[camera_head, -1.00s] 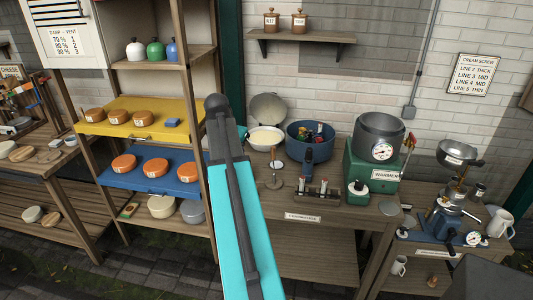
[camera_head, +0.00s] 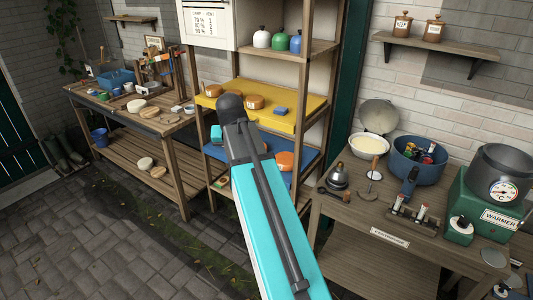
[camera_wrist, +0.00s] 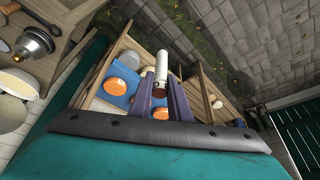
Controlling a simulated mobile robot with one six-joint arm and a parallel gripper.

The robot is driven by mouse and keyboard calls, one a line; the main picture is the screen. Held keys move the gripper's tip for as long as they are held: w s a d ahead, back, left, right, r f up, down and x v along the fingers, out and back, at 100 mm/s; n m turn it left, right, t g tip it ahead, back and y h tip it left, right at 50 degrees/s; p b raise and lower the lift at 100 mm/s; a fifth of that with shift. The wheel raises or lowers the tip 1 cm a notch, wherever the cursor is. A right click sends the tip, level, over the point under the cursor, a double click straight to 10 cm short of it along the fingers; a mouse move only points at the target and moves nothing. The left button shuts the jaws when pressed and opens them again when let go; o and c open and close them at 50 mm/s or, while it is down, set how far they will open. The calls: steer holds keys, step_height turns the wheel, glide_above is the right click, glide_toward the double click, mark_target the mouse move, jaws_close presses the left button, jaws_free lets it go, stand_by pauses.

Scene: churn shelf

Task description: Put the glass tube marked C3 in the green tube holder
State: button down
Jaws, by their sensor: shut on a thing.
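In the wrist view my gripper (camera_wrist: 161,86) is shut on a glass tube (camera_wrist: 161,68), which has a pale label and a brown end. The tube sticks out past the fingertips, and any mark on it is too small to read. In the head view my own arm hides the gripper and the tube. I cannot make out a green tube holder for certain. A dark rack (camera_head: 409,223) with two upright tubes stands on the right bench.
A shelf unit with yellow (camera_head: 283,118) and blue (camera_head: 306,153) boards bears orange cheeses. The right bench (camera_head: 345,215) holds a blue tub (camera_head: 418,160), a cream bowl (camera_head: 370,147) and a green warmer (camera_head: 487,206). A left workbench (camera_head: 165,128) bears a blue crate (camera_head: 117,78). Paved floor lies open in front.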

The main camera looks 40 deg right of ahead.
steer(key=w+a+r+n+y, duration=0.1)
steer(key=a+n, duration=0.5)
steer(key=a, duration=1.5)
steer(key=shift+w+r+y, duration=0.15)
steer(key=shift+w+y, duration=0.25)
steer(key=shift+y, duration=0.3)
steer(key=shift+a+t, duration=0.2)
steer(key=shift+t, duration=0.1)
